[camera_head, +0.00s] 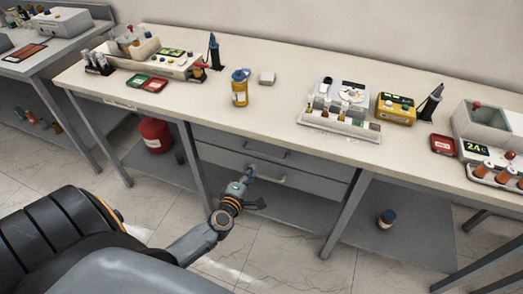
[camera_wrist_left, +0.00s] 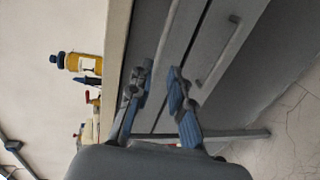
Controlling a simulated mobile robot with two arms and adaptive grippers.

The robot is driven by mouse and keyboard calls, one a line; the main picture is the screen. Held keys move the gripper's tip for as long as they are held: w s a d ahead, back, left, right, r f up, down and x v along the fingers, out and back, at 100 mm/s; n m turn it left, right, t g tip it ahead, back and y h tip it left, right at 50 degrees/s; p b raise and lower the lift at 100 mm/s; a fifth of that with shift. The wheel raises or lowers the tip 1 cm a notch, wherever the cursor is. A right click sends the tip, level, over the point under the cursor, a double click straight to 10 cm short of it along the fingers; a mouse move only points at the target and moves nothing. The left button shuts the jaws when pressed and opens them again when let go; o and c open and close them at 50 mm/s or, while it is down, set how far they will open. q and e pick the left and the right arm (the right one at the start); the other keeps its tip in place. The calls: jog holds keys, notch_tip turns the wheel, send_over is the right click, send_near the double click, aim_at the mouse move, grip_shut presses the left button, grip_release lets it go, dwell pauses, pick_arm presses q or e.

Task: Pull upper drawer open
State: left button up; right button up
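The upper drawer (camera_head: 225,156) is the top one of two grey drawers under the bench, and its front looks flush. Its bar handle (camera_head: 268,155) shows in the head view. My left gripper (camera_head: 250,173) is in front of the drawers, at the left, a little below the upper handle in the picture. In the left wrist view its two fingers (camera_wrist_left: 159,82) are apart, with grey drawer front beyond them. I see nothing clearly held between them. Whether a finger touches the upper handle cannot be told. My right gripper is not in view.
The lower drawer has its own handle (camera_head: 268,180), also in the left wrist view (camera_wrist_left: 219,50). Bench legs (camera_head: 345,215) flank the drawers. A yellow bottle (camera_head: 240,88) stands on the bench top (camera_head: 290,100). A red canister (camera_head: 155,135) is under it to the left.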

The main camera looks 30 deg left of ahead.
aim_at(262, 155)
pick_arm(q)
jog(key=b+x, duration=0.1)
jog(key=x, duration=0.4)
jog(key=b+x, duration=0.1)
jog(key=x, duration=0.5)
jog(key=shift+w+f, duration=0.25)
jog(key=shift+f, duration=0.05)
jog(key=shift+a, duration=0.1)
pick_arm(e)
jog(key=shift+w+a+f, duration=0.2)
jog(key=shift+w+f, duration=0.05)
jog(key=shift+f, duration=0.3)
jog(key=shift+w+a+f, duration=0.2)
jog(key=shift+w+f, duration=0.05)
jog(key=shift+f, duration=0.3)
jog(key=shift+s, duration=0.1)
pick_arm(q)
jog(key=shift+c, duration=0.7)
grip_shut()
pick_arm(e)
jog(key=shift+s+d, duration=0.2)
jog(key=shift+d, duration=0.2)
